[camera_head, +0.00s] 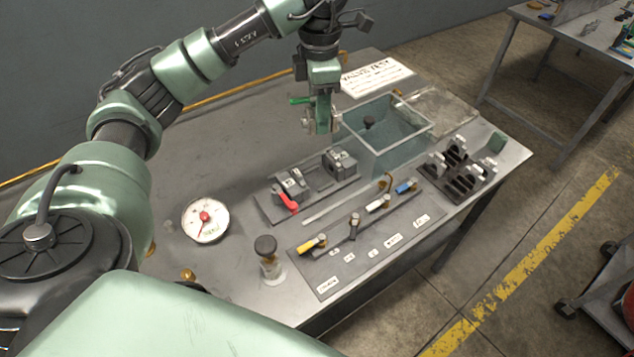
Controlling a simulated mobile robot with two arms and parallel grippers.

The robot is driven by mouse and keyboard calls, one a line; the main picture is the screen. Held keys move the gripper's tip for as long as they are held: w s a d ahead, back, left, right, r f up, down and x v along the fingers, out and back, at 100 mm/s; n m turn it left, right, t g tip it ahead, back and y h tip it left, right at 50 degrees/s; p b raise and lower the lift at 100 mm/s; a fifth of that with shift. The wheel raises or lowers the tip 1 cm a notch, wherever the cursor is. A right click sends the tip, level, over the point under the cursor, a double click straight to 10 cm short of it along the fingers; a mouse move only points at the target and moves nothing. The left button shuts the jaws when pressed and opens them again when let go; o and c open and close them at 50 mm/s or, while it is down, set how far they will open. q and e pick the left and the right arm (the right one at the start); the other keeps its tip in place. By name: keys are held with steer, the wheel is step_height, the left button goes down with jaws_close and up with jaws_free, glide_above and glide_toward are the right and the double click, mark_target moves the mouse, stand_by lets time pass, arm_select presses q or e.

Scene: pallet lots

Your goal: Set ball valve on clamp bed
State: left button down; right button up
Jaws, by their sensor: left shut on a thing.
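The ball valve (308,118), a small metal body with a green handle, is held in my left gripper (322,122). The gripper is shut on it and partly hides it. It hangs pointing down, apparently above and behind the clamp bed. The clamp bed (312,188) is a grey fixture with dark blocks and a red lever at its left front, on the metal bench. No valve shows on it. My right gripper is not in view.
A clear-walled tank (388,135) stands right of the clamp bed. A black rack (460,168) is farther right. A panel (360,242) with several coloured levers lies in front. A round gauge (205,220) and a capped post (268,262) are at the left. The bench's back left is clear.

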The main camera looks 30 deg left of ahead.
arm_select(q)
steer(key=n, duration=0.1)
steer(key=a+n, duration=0.1)
steer(key=w+n, duration=0.1)
steer(key=shift+a+r, duration=0.25)
steer(key=shift+r, duration=0.05)
steer(key=shift+a+n, duration=0.15)
steer(key=shift+n, duration=0.45)
step_height(320, 180, down, 15)
steer(key=shift+f+p, duration=0.1)
steer(key=shift+p, duration=1.1)
step_height(320, 180, down, 4)
steer(key=shift+r+p, duration=0.1)
steer(key=shift+p, duration=0.35)
steer(key=shift+f, duration=0.4)
steer(key=shift+f, duration=0.1)
steer(key=c, duration=0.9)
jaws_free()
